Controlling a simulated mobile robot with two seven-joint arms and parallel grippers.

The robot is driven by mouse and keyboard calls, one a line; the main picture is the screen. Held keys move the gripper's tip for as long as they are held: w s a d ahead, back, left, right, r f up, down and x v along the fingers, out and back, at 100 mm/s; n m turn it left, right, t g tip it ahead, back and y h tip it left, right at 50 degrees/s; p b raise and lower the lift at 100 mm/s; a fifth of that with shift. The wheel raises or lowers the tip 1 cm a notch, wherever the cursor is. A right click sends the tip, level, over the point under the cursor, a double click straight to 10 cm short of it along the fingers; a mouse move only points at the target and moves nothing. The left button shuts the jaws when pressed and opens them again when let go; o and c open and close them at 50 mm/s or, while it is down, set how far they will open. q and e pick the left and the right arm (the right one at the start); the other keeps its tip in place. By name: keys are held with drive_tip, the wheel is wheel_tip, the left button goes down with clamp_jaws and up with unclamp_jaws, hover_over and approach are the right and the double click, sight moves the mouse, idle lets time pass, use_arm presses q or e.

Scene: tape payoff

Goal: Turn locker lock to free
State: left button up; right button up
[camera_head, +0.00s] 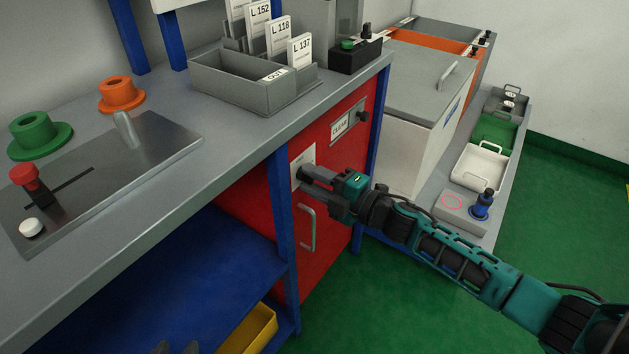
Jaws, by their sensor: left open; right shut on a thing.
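The red locker (335,240) under the bench has a light lock plate (304,158) and a vertical metal handle (312,232) below it. My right gripper (304,177) is at the lock plate, its fingers shut on the lock's knob. The fingers mostly hide the knob, so I cannot tell its turn position. The locker door looks closed. My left gripper (176,348) shows only as two dark fingertips at the bottom edge, apart and empty, away from the locker.
The grey bench top (190,115) carries a slotted plate (100,180), green (38,137) and orange (121,95) spools, and a card tray (240,85). A yellow bin (250,330) sits below. A low shelf with trays (480,166) stands right. Green floor lies open at right.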

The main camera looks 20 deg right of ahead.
drive_tip(key=shift+f+n, duration=0.1)
drive_tip(key=shift+n, duration=0.7)
drive_tip(key=o, duration=1)
drive_tip(key=shift+o, duration=0.2)
drive_tip(key=p+v, duration=0.1)
drive_tip(key=v, duration=1.2)
